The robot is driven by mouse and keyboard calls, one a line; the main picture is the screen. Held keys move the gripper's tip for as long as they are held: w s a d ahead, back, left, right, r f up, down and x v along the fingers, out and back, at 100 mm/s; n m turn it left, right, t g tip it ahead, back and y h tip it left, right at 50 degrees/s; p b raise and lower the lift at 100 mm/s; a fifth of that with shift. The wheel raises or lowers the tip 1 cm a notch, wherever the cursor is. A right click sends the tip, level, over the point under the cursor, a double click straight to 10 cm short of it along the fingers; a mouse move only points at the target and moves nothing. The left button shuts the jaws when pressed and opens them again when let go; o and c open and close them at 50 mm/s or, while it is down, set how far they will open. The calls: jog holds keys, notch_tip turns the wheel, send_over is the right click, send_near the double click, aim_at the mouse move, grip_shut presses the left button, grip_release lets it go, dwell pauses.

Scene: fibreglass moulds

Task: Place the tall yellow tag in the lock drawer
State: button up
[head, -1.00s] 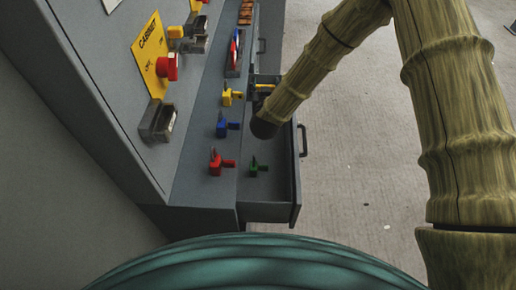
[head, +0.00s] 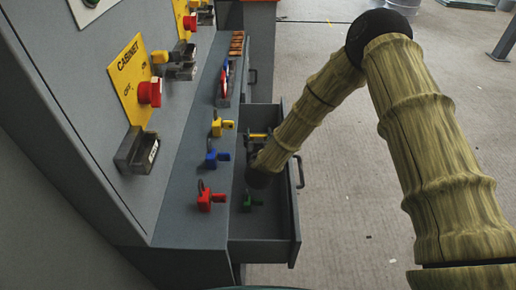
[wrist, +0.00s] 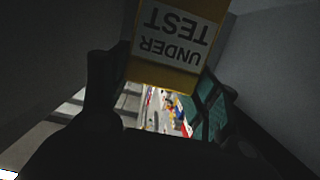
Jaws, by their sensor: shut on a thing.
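The tall yellow tag (wrist: 178,40) has a white label reading "UNDER TEST", upside down in the wrist view. My gripper (wrist: 155,84) is shut on it, with a dark finger on each side. In the head view my gripper (head: 257,145) is down at the open lock drawer (head: 292,225), toward its far end, mostly hidden behind my forearm. A bit of yellow (head: 258,135) shows there, probably the tag. Grey walls rise close on both sides in the wrist view. Whether the tag touches the drawer floor cannot be seen.
A green padlock (head: 248,203) lies in the near part of the drawer. Red (head: 206,199), blue (head: 213,157) and yellow (head: 219,126) padlocks stand on the ledge to its left. The cabinet panel (head: 90,130) rises at left. Open floor (head: 350,200) lies at right.

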jog(key=shift+f, duration=2.05)
jog(key=shift+f, duration=0.15)
jog(key=o, duration=0.9)
jog(key=shift+c, duration=0.2)
jog(key=shift+r, duration=0.2)
jog(key=s+r, duration=0.1)
jog(key=s, duration=0.6)
jog(key=shift+s+r, duration=0.15)
jog(key=shift+s, duration=0.05)
